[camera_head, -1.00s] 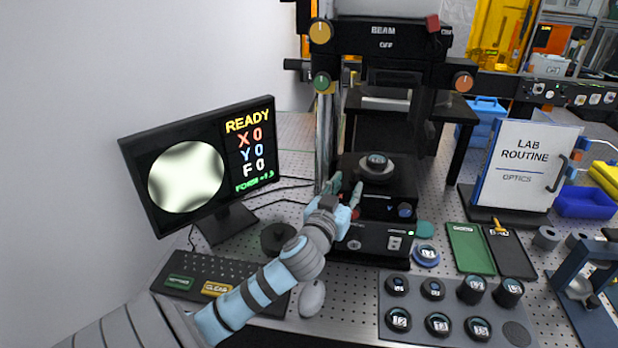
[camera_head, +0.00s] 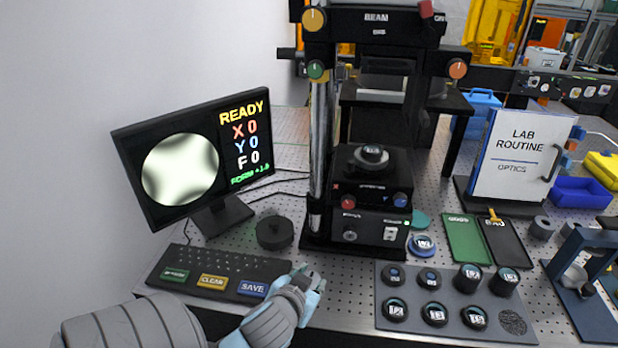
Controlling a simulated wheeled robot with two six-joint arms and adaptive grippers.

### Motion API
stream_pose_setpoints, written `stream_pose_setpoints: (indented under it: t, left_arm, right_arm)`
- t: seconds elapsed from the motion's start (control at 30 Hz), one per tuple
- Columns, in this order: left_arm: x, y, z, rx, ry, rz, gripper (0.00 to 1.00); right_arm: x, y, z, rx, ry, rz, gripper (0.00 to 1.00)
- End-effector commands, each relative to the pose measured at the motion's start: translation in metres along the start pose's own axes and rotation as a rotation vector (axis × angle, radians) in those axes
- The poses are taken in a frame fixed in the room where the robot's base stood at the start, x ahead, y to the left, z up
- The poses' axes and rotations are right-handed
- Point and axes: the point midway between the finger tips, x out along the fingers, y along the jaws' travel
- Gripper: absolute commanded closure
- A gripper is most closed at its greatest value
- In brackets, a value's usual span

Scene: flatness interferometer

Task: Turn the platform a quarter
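The interferometer stands at the middle of the bench. Its round platform (camera_head: 369,157) sits on the black stage, with a small round part with a pale top on it. A red knob (camera_head: 348,202) and a blue knob (camera_head: 400,200) are on the stage front. My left gripper (camera_head: 306,274) is low in the picture, beside the right end of the keyboard (camera_head: 222,262), well below and left of the platform. Its fingers are small and partly hidden by its own body, so its opening is unclear. My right gripper is out of view.
The monitor (camera_head: 197,160) at left reads READY, X 0, Y 0, F 0. A grey tray (camera_head: 388,334) of several round optics lies front right. Green and black mats (camera_head: 466,243), a LAB ROUTINE board (camera_head: 520,155) and a blue bin (camera_head: 581,193) are further right.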

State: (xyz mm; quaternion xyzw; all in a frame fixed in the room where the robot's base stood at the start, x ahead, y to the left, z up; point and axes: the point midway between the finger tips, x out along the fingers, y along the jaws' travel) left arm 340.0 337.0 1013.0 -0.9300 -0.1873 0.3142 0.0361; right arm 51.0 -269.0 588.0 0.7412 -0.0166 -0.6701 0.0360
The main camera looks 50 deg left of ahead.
Motion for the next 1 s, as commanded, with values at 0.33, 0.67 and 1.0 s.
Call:
stream_pose_setpoints:
  t: [0.33,0.67,1.0]
  left_arm:
    - [-0.001,0.002,0.005,0.007,-0.018,0.004,0.67]
    - [-0.001,0.002,0.008,0.009,-0.026,0.007,0.67]
    - [-0.058,0.052,0.145,0.225,-0.495,0.240,0.67]
  right_arm:
    - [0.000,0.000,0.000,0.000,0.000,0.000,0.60]
    - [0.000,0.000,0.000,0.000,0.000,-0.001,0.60]
    - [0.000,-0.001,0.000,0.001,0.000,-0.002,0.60]
